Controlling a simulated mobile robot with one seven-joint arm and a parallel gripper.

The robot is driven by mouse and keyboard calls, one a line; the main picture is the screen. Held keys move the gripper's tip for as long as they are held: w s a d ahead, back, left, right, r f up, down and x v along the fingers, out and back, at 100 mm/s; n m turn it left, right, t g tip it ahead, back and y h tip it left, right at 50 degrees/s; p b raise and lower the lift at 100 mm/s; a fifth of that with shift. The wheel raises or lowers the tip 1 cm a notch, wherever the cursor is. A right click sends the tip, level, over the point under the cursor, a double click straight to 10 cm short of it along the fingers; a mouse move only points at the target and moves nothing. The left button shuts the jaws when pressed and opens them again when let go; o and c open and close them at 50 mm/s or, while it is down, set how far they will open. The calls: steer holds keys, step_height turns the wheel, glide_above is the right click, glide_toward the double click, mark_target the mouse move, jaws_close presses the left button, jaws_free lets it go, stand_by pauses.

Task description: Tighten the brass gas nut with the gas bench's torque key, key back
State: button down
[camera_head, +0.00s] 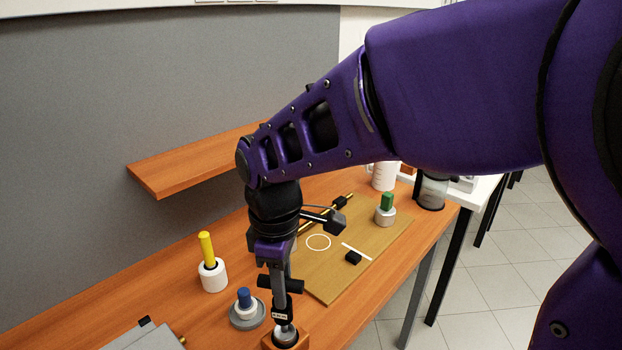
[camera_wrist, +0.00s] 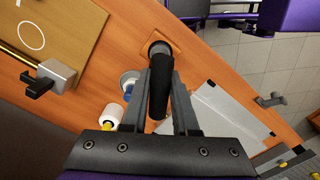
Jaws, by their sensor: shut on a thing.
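My gripper (camera_head: 281,287) points down at the front of the bench, its fingers shut on the black handle of a key (camera_wrist: 159,90). The block also shows in the wrist view (camera_wrist: 178,45). I cannot tell whether the key's tip is seated in the socket. A brass rod (camera_head: 318,220) with dark fittings crosses the back of the tan board; I cannot make out the brass nut on it.
Beside the gripper stand a yellow-handled piece (camera_head: 206,250) in a white holder and a blue-topped piece (camera_head: 244,298) on a grey base. A green-topped piece (camera_head: 387,202) and a small black block (camera_head: 353,257) are on the tan board (camera_head: 330,288). A shelf (camera_head: 190,163) overhangs behind.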

steer(key=shift+f, duration=0.1)
stand_by(0.3)
steer(key=shift+f+b, duration=0.55)
steer(key=shift+f, duration=0.1)
steer(key=c, duration=0.6)
jaws_free()
step_height(320, 180, up, 9)
steer(key=p, duration=0.5)
steer(key=shift+a, duration=0.1)
steer(key=shift+r, duration=1.35)
